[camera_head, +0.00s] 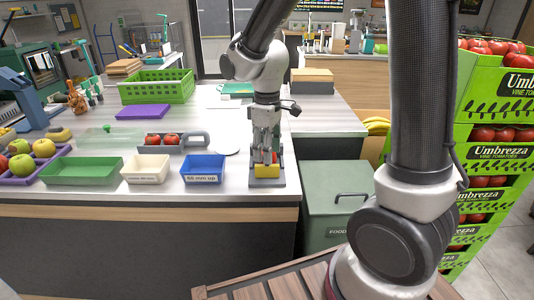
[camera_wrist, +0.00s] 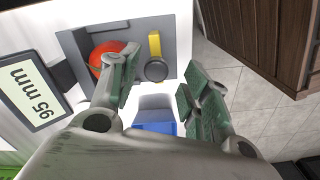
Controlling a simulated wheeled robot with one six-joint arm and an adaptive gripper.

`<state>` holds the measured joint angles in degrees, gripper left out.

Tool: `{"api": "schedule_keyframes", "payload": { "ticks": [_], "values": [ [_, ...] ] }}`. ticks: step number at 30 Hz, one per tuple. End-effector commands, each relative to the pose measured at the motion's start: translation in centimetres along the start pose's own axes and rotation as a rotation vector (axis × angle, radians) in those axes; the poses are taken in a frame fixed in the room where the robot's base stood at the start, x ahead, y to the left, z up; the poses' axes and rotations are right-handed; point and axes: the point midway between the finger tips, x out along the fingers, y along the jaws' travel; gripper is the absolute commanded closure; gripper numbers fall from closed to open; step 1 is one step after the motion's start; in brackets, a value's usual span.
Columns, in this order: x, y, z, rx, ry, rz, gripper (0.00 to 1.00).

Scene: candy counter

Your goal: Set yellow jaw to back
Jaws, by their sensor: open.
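A grey fixture (camera_head: 267,183) stands at the right part of the white counter's front edge. The yellow jaw (camera_head: 267,171) is at its front in the head view, with a little red behind it. In the wrist view the yellow jaw (camera_wrist: 155,46) is a narrow upright bar with a dark round knob (camera_wrist: 156,70) at its lower end. A red round thing (camera_wrist: 108,54) lies to its left, partly behind a finger. My gripper (camera_head: 266,155) is over the fixture, pointing down. In the wrist view its fingers (camera_wrist: 158,82) are apart, with the knob showing between them; I cannot tell whether they touch anything.
A blue bin (camera_head: 203,168) marked 60 mm up, a white bin (camera_head: 146,168) and a green tray (camera_head: 82,170) stand left of the fixture. A grey holder with two tomatoes (camera_head: 172,139) lies behind. A sign (camera_wrist: 27,96) reads 95 mm.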

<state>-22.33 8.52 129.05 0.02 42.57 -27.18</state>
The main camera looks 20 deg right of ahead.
Motion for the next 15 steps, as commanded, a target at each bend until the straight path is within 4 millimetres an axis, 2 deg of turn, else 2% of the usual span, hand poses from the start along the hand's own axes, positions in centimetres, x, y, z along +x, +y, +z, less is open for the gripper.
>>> {"api": "schedule_keyframes", "payload": {
  "ticks": [9,15],
  "values": [
    [-7.1,0.0,-0.1,0.0,0.006,0.003,0.53],
    [-9.8,0.0,0.0,0.0,0.002,0.001,0.53]
  ]
}}
